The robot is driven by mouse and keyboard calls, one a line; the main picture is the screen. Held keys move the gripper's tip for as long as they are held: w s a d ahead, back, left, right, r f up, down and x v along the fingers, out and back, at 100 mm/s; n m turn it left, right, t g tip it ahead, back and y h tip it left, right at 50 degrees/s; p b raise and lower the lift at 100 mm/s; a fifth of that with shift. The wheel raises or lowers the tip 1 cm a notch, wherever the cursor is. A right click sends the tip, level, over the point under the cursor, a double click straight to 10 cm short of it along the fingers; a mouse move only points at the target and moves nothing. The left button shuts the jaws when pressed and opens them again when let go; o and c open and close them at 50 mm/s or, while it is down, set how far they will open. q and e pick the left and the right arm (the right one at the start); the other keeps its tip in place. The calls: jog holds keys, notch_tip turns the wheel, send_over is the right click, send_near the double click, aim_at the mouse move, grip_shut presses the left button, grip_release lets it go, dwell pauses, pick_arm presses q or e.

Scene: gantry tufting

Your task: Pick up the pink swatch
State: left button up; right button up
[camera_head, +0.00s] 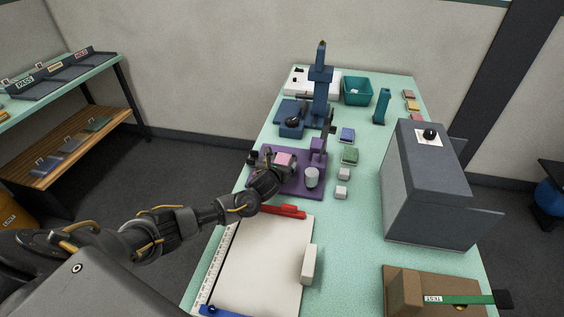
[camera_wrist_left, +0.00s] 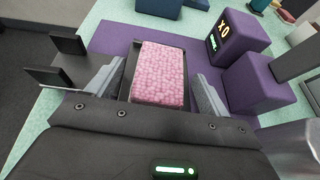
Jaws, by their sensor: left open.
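The pink swatch (camera_head: 284,159) is a small pink block with a bumpy, tufted top. It sits at the purple device (camera_head: 305,184) on the mint-green table. In the left wrist view the pink swatch (camera_wrist_left: 160,74) rests in a dark holder between my gripper's fingers. My left gripper (camera_head: 273,168) is at the swatch, and in the left wrist view its open fingers (camera_wrist_left: 155,88) stand on either side of it. A gap shows on the right side; contact on the left cannot be told. My right gripper does not show.
A blue device (camera_head: 319,88) and a teal bin (camera_head: 357,90) stand farther back. A green swatch (camera_head: 349,155), a blue swatch (camera_head: 347,134) and white blocks lie to the right. A large grey box (camera_head: 426,190) stands at the right. A white board (camera_head: 265,260) lies in front.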

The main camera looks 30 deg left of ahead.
aim_at(280, 158)
pick_arm(q)
jog(key=c, duration=1)
jog(key=shift+c, duration=0.3)
jog(key=shift+r, duration=0.15)
jog(key=shift+r, duration=0.25)
notch_tip(280, 158, up, 2)
jog(key=shift+r, duration=0.2)
jog(key=w+a+r+b, duration=0.3)
jog(key=a+r, duration=0.2)
jog(key=a, duration=0.1)
jog(key=w+a+r+b, duration=0.2)
jog(key=a+r+b, duration=0.1)
jog(key=a+r, duration=0.2)
jog(key=shift+w+a, duration=0.4)
jog(key=shift+a, duration=0.55)
